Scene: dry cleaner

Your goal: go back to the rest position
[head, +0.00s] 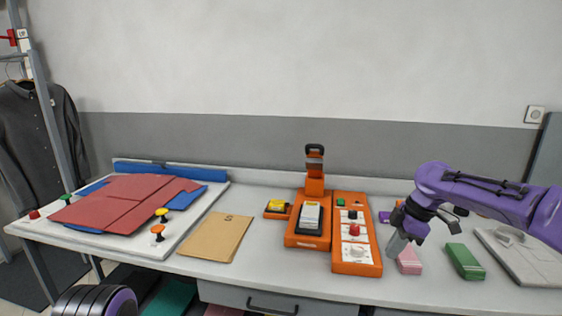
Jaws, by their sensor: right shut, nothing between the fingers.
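My right arm is purple and comes in from the right. Its gripper (397,244) points down over the table, between the orange control panel (355,267) and a pink block (410,262). The gripper is shut and holds nothing. Its fingers overlap the left edge of the pink block in the picture; I cannot tell whether they touch it. My left gripper is not in view.
A green block (465,262) and a grey flat device (520,262) lie to the right. An orange stamping machine (314,185), a brown envelope (216,237) and a folded red garment (120,205) on a white board lie leftward. A dark shirt (35,140) hangs at far left.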

